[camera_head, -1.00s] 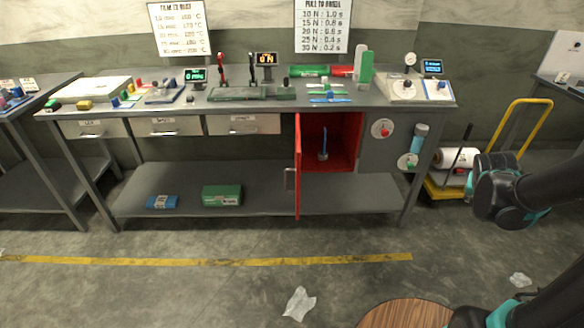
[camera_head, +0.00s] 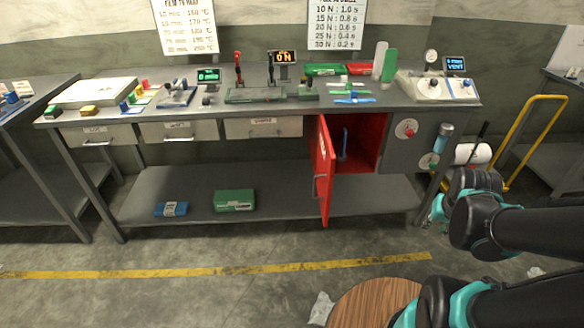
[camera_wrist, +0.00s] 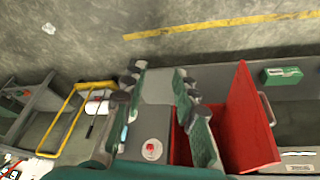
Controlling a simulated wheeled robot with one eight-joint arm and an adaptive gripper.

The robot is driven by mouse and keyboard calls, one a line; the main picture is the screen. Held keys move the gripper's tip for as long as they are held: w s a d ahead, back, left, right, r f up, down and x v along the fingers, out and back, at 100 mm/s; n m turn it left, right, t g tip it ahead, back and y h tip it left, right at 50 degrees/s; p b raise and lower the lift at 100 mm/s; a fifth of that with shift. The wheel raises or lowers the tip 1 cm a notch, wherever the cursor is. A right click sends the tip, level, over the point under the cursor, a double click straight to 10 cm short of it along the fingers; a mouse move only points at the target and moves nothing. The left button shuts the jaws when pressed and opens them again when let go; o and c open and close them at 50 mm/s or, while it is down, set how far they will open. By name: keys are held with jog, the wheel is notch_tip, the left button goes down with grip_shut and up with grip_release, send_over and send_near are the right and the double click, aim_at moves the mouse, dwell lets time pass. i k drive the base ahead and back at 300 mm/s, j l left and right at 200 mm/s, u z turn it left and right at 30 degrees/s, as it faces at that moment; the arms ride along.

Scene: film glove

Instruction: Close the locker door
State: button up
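The locker's red door (camera_head: 323,172) stands open, hinged at the left of the opening, with a handle (camera_head: 318,186) on its outer face. The red locker interior (camera_head: 368,145) shows behind it, with a blue upright object (camera_head: 343,143) inside. In the wrist view the door (camera_wrist: 247,120) is right of the fingers. My gripper (camera_head: 440,205) is low at the right in the head view, right of the door and apart from it. In the wrist view my gripper (camera_wrist: 160,85) has its fingers spread with nothing between them.
The grey bench (camera_head: 75,137) carries tools and displays above the locker. A grey panel (camera_head: 402,155) with a red knob is right of the opening. A yellow cart (camera_head: 522,125) stands at the right. A round wooden top (camera_head: 375,303) is in the foreground.

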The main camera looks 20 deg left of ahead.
aim_at(326, 162)
jog(key=j+u, duration=0.1)
jog(key=j, duration=0.3)
jog(key=i+j+u, duration=0.1)
jog(key=j, duration=0.3)
jog(key=i+j+u, duration=0.1)
jog(key=j, duration=0.25)
jog(key=k+j+z, duration=0.1)
jog(key=k, duration=0.15)
